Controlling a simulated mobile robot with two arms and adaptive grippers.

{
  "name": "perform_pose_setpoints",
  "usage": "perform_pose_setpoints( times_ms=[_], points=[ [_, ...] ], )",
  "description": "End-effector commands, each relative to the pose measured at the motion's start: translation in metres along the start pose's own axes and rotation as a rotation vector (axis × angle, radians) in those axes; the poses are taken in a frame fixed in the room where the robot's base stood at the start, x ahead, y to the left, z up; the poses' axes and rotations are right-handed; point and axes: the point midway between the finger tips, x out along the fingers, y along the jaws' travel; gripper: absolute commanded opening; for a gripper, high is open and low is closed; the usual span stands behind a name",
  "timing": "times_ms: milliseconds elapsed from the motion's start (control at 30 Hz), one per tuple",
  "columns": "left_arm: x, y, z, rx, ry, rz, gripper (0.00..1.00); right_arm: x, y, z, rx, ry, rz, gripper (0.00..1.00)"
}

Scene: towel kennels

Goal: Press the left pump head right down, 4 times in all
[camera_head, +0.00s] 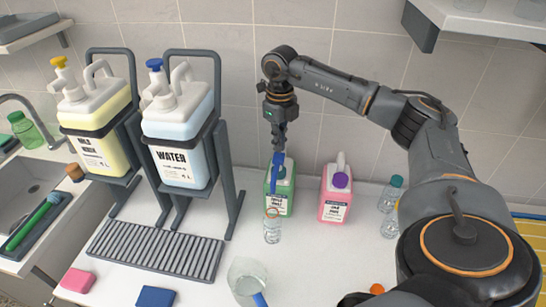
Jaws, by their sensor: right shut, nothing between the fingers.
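A green bottle (285,196) with a white label stands on the counter near the wall. A blue pump head (277,163) is at its top, its long blue spout slanting down toward the front. My right gripper (279,148) is shut and empty, pointing down right above this pump head; I cannot tell whether the fingertips touch it. A small clear bottle (272,228) with an orange ring stands in front, below the spout. To the right stands a pink bottle (336,207) with a purple and whitish pump head (342,178). My left gripper is not in view.
Two large canisters, yellow (95,120) and WATER (178,135), stand in dark frames behind a grey slatted rack (155,250). A clear beaker (247,278), a pink sponge (77,280) and a blue sponge (155,296) lie in front. Small clear bottles (390,203) stand at right.

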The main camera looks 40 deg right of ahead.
Motion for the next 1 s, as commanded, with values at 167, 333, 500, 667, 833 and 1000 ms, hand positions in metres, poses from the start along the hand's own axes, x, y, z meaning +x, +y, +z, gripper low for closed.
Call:
perform_pose_setpoints(
  times_ms=[167, 333, 500, 667, 833, 1000],
  points=[
    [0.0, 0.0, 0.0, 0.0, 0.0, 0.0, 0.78, 0.0, 0.0, 0.0, 0.0, 0.0, 0.0, 0.0],
    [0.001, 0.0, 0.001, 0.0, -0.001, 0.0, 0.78, 0.002, 0.0, 0.0, 0.0, 0.0, 0.0, 0.0],
    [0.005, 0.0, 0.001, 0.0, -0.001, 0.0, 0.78, 0.008, 0.0, 0.0, 0.0, 0.0, 0.0, 0.0],
    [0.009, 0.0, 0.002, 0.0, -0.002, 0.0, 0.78, 0.013, 0.0, 0.0, 0.0, 0.0, 0.0, 0.0],
    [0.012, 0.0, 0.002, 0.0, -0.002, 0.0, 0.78, 0.019, 0.0, 0.0, 0.0, 0.0, 0.0, 0.0],
    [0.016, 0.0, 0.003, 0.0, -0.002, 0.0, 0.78, 0.025, 0.0, 0.0, 0.0, 0.0, 0.0, 0.0]
  ],
)
